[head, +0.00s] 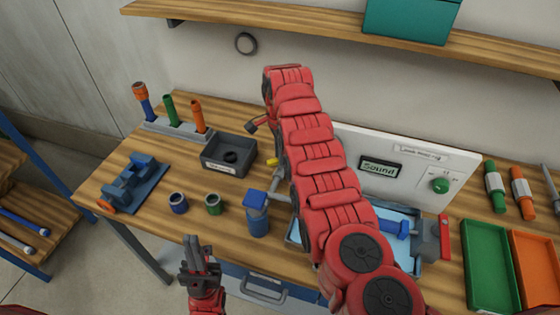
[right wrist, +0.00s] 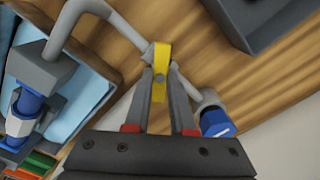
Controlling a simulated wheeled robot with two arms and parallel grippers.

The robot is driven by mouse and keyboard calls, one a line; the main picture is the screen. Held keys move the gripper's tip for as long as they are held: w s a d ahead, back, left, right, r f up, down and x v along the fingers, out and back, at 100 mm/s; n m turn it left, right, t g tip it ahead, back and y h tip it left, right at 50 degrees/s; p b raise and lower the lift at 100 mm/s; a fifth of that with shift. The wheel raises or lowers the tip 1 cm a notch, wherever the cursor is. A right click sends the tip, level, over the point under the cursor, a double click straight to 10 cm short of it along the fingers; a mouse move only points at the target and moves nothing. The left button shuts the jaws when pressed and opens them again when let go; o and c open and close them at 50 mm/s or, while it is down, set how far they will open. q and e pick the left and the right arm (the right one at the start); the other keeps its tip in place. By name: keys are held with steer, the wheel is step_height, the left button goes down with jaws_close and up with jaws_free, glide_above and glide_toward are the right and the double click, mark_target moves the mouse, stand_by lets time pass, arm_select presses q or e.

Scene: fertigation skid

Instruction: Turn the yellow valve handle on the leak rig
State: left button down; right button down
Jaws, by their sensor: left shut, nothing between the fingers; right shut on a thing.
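The yellow valve handle (right wrist: 159,62) sits on the leak rig's grey pipe (right wrist: 125,25). In the right wrist view, my right gripper (right wrist: 160,85) has one finger on each side of the handle and is shut on it. In the head view only a small part of the yellow handle (head: 272,161) shows beside my red right arm, which hides the right fingers and much of the rig. Blue rig fittings (head: 395,228) show to the right of the arm. My left gripper (head: 193,245) is shut and empty, in front of the table's front edge.
A blue-capped bottle-like part (head: 257,215) stands left of my right arm. A dark grey box (head: 228,157) and two small rings (head: 178,203) lie further left. A white panel with a display (head: 378,167) stands behind. Green (head: 490,265) and orange trays are at right.

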steer(key=shift+w+f+m+b, duration=0.1)
steer(key=shift+f+m+b, duration=0.1)
steer(key=shift+m+b, duration=0.65)
steer(key=shift+r+m+b, duration=0.1)
steer(key=shift+m+b, duration=0.4)
steer(key=shift+m, duration=1.25)
steer(key=shift+r+m+b, duration=0.1)
steer(key=shift+m+b, duration=0.3)
steer(key=shift+m, duration=0.8)
steer(key=c, duration=0.8)
jaws_free()
steer(key=shift+o, duration=0.2)
